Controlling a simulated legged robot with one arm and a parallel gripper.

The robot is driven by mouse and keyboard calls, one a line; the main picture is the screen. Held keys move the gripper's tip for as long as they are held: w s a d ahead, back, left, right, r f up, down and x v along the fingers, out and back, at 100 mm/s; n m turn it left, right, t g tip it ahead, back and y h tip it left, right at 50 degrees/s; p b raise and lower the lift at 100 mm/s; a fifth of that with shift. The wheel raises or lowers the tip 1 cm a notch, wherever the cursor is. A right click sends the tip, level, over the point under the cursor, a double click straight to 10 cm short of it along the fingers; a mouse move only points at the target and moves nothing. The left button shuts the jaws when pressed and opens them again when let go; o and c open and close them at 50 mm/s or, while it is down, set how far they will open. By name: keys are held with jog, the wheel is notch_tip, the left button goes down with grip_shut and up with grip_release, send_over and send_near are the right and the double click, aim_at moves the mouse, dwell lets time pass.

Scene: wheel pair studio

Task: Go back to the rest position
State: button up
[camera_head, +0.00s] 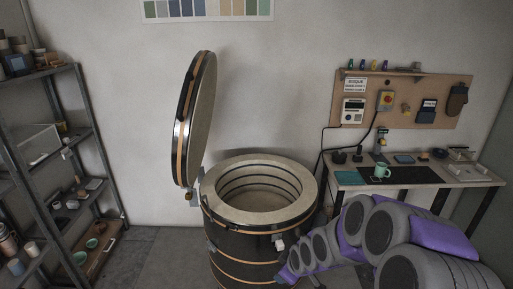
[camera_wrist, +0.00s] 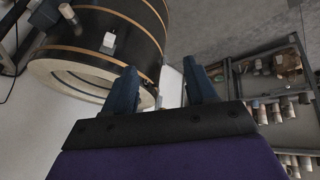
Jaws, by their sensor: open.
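My gripper (camera_wrist: 162,84) shows in the wrist view with its two dark blue fingers apart and nothing between them. In the head view my grey and purple arm reaches in from the lower right, and its far end is beside the right side of the round kiln (camera_head: 240,240). The kiln's lid (camera_head: 198,120) stands raised at the left, and the pale chamber looks empty. The kiln also shows tilted in the wrist view (camera_wrist: 140,25), beyond the fingers. The fingertips overlap the kiln in that view; I cannot tell whether they touch it.
A metal shelf (camera_head: 96,125) with pots and cups stands at the left. My arm passes close in front of the table. Floor (camera_head: 150,250) between shelf and kiln is clear.

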jog(key=s+d+r+m+g+h, duration=0.1)
jog(key=s+r, duration=0.4)
jog(key=s, duration=0.7)
jog(key=s+d+r+m+g, duration=0.2)
jog(key=s+r+m, duration=0.3)
jog(key=s, duration=0.7)
jog(key=s+d+r+m+g+h, duration=0.1)
jog(key=s+r+m+g, duration=0.3)
jog(key=s, duration=0.8)
jog(key=shift+s+d+r+m+h, duration=0.2)
jog(key=shift+d+r+m+h, duration=0.1)
jog(key=shift+d+r, duration=0.4)
